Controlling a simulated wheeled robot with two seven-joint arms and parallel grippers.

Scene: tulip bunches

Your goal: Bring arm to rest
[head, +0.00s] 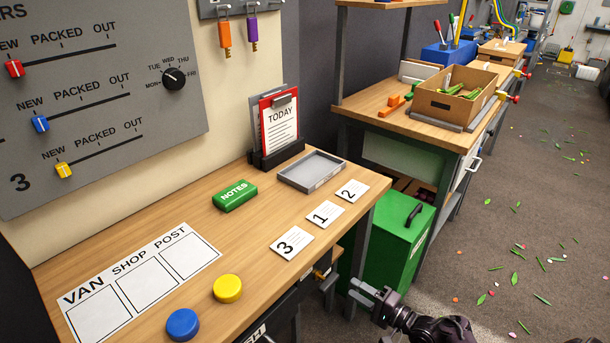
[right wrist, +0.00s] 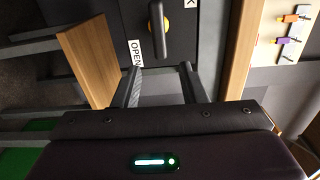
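My right gripper (head: 366,294) shows low in the head view, in front of the bench's right end and beside a green cabinet. In the right wrist view its two fingers (right wrist: 160,72) stand apart with nothing held between them. Beyond them is a dark front with a yellow-and-black handle (right wrist: 157,30) and an "OPEN" label (right wrist: 136,53); I cannot tell whether the fingers touch it. My left gripper is in neither view.
The wooden bench (head: 150,217) holds a grey tray (head: 313,170), number cards (head: 292,243), a green notes block (head: 235,196), and yellow (head: 228,288) and blue (head: 183,324) discs. The green cabinet (head: 385,245) stands right of it. Open floor (head: 540,220) with scattered leaves lies at right.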

